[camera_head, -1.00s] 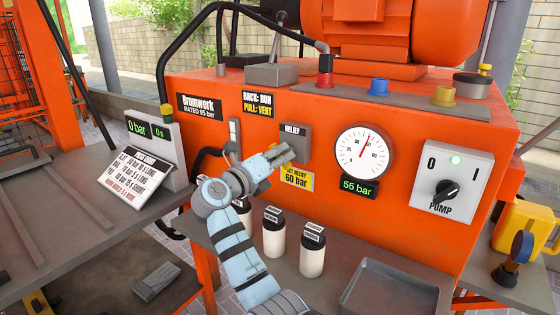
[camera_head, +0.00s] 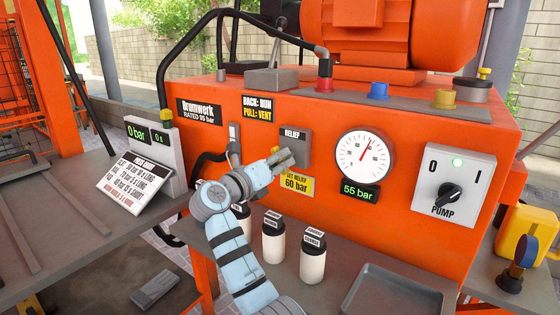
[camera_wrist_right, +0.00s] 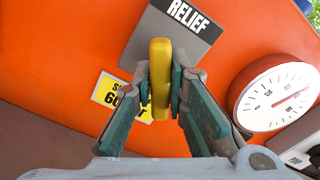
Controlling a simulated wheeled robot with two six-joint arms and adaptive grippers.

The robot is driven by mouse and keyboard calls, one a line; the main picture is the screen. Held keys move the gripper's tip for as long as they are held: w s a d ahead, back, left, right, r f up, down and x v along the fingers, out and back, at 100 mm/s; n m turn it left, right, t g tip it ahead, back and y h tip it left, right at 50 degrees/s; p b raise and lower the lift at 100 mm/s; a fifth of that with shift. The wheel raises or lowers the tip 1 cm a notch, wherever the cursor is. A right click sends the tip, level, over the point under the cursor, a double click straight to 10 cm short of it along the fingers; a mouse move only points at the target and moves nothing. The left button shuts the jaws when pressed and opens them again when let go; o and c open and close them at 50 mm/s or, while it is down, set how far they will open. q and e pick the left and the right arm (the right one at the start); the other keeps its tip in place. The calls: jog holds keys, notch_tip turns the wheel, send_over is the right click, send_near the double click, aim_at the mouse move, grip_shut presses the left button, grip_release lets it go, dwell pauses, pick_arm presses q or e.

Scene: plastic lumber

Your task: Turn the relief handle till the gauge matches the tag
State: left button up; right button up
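The relief handle is a yellow bar on a grey block (camera_head: 294,140) labelled RELIEF. It shows best in the right wrist view (camera_wrist_right: 160,75). My right gripper (camera_head: 284,160) is at the block, its two fingers on either side of the handle (camera_wrist_right: 160,88), pads appearing to press on it. In the head view the gripper hides most of the handle. The round gauge (camera_head: 363,155) has a red needle, and its display (camera_head: 360,191) reads 55 bar. The yellow tag (camera_head: 296,184) reads 60 bar, its top line partly covered. My left gripper is not in view.
The pump switch panel (camera_head: 453,185) with a green light is at the right. White bottles (camera_head: 313,260) and a grey tray (camera_head: 395,292) sit on the shelf below. A grey lever (camera_head: 234,140) is left of the handle. A 0 bar display (camera_head: 136,133) stands further left.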

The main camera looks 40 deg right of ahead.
jog(key=o, duration=0.4)
jog(key=shift+c, duration=0.2)
jog(key=v, duration=1.2)
